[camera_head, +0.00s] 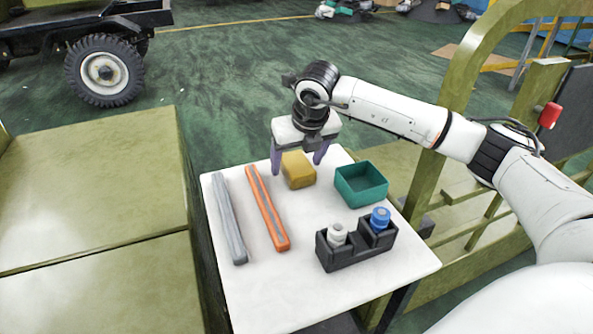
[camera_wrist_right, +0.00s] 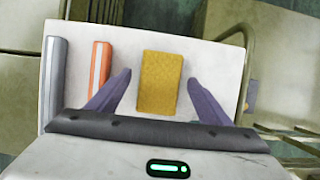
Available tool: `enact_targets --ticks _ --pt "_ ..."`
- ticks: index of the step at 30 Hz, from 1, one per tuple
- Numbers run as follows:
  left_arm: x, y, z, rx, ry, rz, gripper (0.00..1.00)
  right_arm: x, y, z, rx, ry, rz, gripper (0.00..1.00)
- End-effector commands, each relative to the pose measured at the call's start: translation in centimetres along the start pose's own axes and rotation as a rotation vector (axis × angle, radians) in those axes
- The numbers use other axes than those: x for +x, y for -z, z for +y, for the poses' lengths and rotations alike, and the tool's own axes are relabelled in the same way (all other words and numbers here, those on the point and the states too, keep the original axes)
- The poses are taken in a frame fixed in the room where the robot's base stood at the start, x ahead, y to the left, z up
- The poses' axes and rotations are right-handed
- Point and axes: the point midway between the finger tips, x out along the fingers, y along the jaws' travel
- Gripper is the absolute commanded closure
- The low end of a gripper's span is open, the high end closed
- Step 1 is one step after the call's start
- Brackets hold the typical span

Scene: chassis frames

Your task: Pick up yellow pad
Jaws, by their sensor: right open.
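The yellow pad (camera_head: 299,171) is a small block lying near the far edge of the white table. My right gripper (camera_head: 297,168) is open above it, with its purple fingers pointing down. In the right wrist view the yellow pad (camera_wrist_right: 160,82) lies ahead of and between the spread fingers of the gripper (camera_wrist_right: 159,88), with a gap on both sides. The fingers do not appear to touch it. My left gripper is not in view.
On the white table (camera_head: 290,290) lie a grey bar (camera_head: 229,220) and an orange bar (camera_head: 267,208), left of the pad. A green open box (camera_head: 361,184) is to its right. A black holder (camera_head: 352,251) with a white bottle (camera_head: 337,234) and a blue bottle (camera_head: 380,219) stands nearer.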

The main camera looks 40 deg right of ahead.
Motion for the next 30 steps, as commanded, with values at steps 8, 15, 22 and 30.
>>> enact_targets --ticks 8,15,22,30 --pt "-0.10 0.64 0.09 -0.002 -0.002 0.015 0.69 1.05 -0.02 0.03 0.000 -0.001 -0.001 0.27" --pt "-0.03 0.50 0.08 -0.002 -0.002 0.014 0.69 1.09 0.02 0.03 0.000 -0.001 -0.001 0.27" --pt "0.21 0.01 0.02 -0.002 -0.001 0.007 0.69 1.33 0.13 0.03 0.000 -0.001 -0.001 0.29" --pt "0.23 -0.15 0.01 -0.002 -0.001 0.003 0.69 1.29 0.12 0.04 0.000 -0.001 0.000 0.72"
